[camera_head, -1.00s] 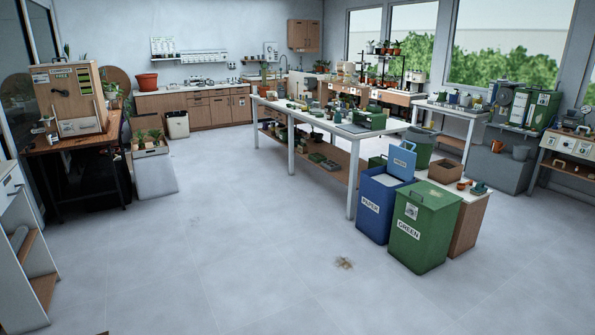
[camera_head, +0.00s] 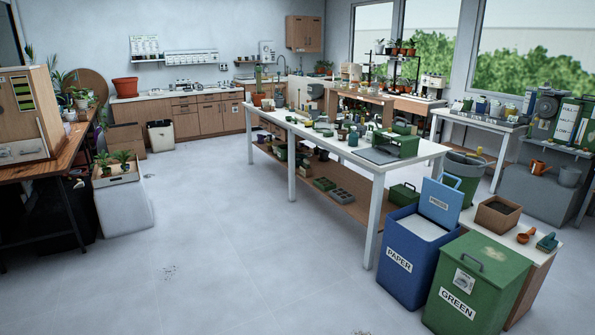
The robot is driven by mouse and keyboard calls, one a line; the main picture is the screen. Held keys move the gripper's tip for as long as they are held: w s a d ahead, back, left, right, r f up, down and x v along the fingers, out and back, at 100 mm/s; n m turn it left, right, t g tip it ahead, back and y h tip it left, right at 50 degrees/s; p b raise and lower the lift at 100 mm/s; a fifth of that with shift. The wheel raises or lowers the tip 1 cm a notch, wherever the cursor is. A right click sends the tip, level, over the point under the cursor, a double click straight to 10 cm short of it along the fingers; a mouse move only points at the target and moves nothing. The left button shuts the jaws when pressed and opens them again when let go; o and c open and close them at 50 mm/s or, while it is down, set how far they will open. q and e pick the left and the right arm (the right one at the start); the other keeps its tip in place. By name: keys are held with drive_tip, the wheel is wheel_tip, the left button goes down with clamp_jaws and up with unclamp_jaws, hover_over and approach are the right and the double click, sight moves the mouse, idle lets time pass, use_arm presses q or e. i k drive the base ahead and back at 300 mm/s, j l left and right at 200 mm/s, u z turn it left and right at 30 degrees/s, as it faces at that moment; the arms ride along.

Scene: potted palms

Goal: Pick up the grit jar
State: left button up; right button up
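I cannot make out a grit jar for certain in the head view. Several small jars, pots and tools stand on the long white worktable (camera_head: 335,150), too small to tell apart. A green crate-like box (camera_head: 396,143) stands near the table's right end, beside a flat grey tray (camera_head: 374,155). Neither of my grippers shows in this view, so what they hold is hidden.
A blue PAPER bin (camera_head: 408,262) and a green GREEN bin (camera_head: 474,285) stand in front of the table's right end. A wooden bench (camera_head: 40,160) and a white planter box (camera_head: 122,195) stand at left. The grey floor (camera_head: 215,250) between is clear.

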sight(374, 91)
drive_tip(key=i, duration=2.15)
drive_tip(key=i+j, duration=0.1)
drive_tip(key=i, duration=2.1)
drive_tip(key=l+z, duration=0.05)
drive_tip(key=l, duration=0.05)
